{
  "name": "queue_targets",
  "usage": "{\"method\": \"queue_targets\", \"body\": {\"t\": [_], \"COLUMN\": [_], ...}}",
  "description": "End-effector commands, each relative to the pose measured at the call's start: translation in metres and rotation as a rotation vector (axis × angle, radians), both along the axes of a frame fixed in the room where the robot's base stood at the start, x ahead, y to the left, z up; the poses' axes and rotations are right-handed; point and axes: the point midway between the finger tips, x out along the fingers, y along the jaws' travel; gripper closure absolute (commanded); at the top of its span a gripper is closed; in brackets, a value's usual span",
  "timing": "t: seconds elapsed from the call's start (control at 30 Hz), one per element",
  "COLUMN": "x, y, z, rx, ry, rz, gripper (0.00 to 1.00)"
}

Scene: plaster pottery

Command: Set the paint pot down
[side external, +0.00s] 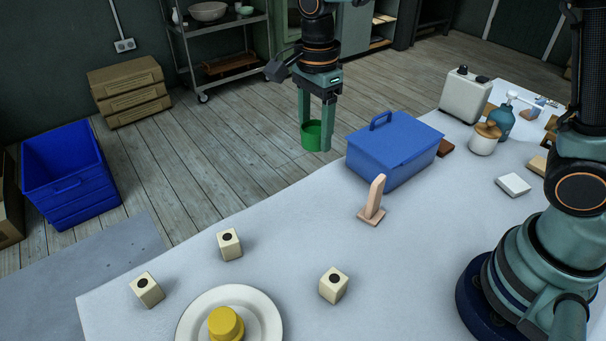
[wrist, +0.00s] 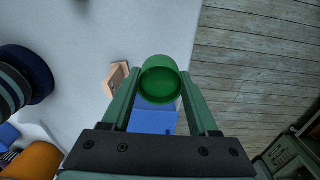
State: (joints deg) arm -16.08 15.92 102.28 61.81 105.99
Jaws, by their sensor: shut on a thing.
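A green paint pot (side external: 313,138) is between the fingers of my gripper (side external: 316,146). In the wrist view the pot (wrist: 160,82) shows its open round mouth, and my gripper (wrist: 162,85) is shut on its sides. In the side view the pot appears at the far edge of the table, left of the blue box, with the floor behind it. The pot looks upright and held up; its exact height and whether it is over the table are hard to tell.
A blue lidded box (side external: 393,147) stands close to the right. A wooden stand (side external: 372,203) is nearer. Several cream blocks (side external: 229,244) and a white plate (side external: 187,326) with a yellow pot (side external: 226,323) are at the front left. The table's middle (side external: 300,225) is clear.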

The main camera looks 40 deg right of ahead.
Motion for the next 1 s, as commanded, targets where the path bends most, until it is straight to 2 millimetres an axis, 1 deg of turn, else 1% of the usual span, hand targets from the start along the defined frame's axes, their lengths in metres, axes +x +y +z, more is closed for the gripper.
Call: {"method": "queue_targets", "body": {"t": [0.03, 0.1, 0.4, 0.5, 0.67, 0.73, 0.9, 1.0], "x": [-0.001, -0.002, -0.002, -0.001, 0.0, -0.001, -0.001, 0.0], "y": [0.0, 0.0, 0.0, 0.001, 0.001, 0.001, 0.001, 0.001], "z": [-0.014, -0.032, -0.101, -0.116, -0.127, -0.134, -0.157, -0.163], "rx": [-0.002, -0.002, -0.002, -0.001, 0.0, -0.001, -0.001, 0.0], "ry": [0.007, 0.007, 0.006, 0.003, 0.0, 0.003, 0.003, 0.0], "rz": [0.0, 0.0, -0.001, -0.001, -0.001, -0.001, -0.001, -0.001], "gripper": [0.96, 0.96, 0.96, 0.96, 0.96, 0.96, 0.96, 0.96]}}
